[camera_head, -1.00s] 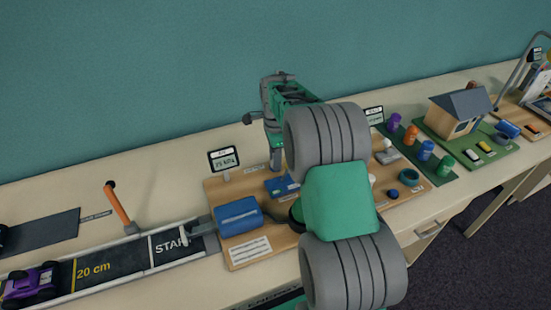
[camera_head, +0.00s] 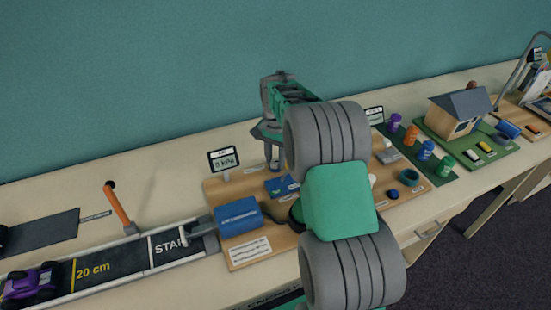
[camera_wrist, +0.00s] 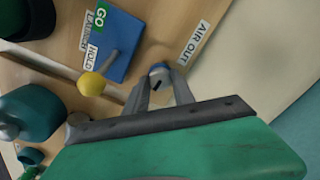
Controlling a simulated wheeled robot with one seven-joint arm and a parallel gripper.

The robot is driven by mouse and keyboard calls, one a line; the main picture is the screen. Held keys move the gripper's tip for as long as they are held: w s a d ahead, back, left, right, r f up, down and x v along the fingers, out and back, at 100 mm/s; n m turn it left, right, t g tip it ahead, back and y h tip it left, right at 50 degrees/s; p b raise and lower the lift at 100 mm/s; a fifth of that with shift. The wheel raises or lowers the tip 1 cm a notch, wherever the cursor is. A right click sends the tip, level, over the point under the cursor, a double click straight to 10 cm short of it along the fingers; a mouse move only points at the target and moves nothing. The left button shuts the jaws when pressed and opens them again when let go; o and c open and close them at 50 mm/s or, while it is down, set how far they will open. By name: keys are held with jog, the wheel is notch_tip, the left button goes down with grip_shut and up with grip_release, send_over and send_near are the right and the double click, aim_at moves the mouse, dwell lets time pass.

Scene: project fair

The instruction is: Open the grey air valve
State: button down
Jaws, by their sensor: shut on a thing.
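My gripper (camera_wrist: 161,88) points down at the board in the wrist view, its two grey fingers close around the small grey air valve (camera_wrist: 158,72). The fingers hide part of the valve. It sits beside the "AIR OUT" label (camera_wrist: 194,42). In the head view my gripper (camera_head: 274,166) is over the back of the wooden board (camera_head: 215,188), and the valve there is hidden. The pressure display (camera_head: 223,160) reads 0 kPa.
A blue launch box (camera_wrist: 112,45) with GO and HOLD labels and a yellow-knobbed lever (camera_wrist: 91,83) stands close to the fingers. A teal tank (camera_wrist: 30,112) is at left.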

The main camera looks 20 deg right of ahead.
aim_at(275, 162)
jog(key=shift+n, duration=0.6)
jog(key=c, duration=1.1)
grip_release()
jog(key=shift+o, duration=0.2)
notch_tip(275, 162, up, 8)
jog(key=shift+f+b, duration=0.1)
jog(key=shift+b, duration=0.35)
